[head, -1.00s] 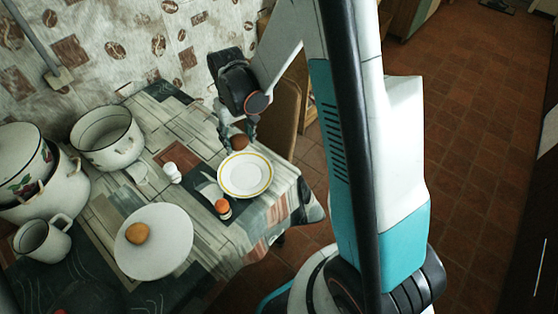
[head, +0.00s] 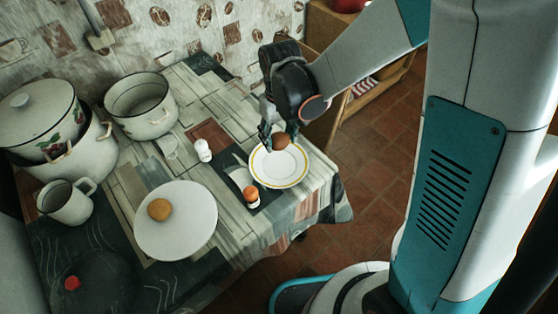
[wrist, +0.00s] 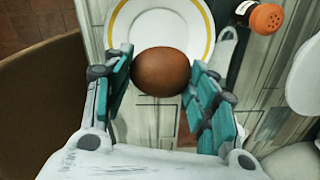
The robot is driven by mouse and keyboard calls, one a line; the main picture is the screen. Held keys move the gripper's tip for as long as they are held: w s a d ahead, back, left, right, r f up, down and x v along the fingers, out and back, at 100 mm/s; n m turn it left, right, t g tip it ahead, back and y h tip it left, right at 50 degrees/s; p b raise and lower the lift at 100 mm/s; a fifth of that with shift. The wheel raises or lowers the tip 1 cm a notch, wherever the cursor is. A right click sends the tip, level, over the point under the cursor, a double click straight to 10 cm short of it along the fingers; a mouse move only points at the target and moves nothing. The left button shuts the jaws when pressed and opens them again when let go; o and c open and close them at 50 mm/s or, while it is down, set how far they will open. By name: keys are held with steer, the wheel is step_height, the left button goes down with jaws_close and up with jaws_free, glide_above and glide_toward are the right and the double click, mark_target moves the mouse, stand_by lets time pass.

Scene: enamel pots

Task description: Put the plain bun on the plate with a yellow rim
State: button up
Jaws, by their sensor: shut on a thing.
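A smooth brown bun (head: 282,142) is held between the fingers of my gripper (head: 279,136). In the wrist view the bun (wrist: 161,72) sits between the two teal finger pads (wrist: 160,85), and no topping shows on it. The white plate with a yellow rim (head: 280,170) lies near the table's right edge. In the head view the bun overlaps the plate's far rim; its exact height above it is hard to tell. The plate also shows in the wrist view (wrist: 185,32), partly hidden behind the bun. A lighter, golden bun (head: 159,209) lies on a plain white plate (head: 185,235).
A white shaker (head: 203,150), a small cup (head: 168,147), a mug (head: 66,203) and enamel pots (head: 141,112) stand farther left.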

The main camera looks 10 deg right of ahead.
mark_target(279, 164)
step_height(279, 164, down, 11)
steer(key=b, duration=0.3)
steer(key=shift+b, duration=0.3)
steer(key=shift+f, duration=0.15)
steer(key=o, duration=0.8)
step_height(279, 164, up, 12)
steer(key=p, duration=0.5)
steer(key=shift+d+r, duration=0.1)
steer(key=shift+r, duration=0.15)
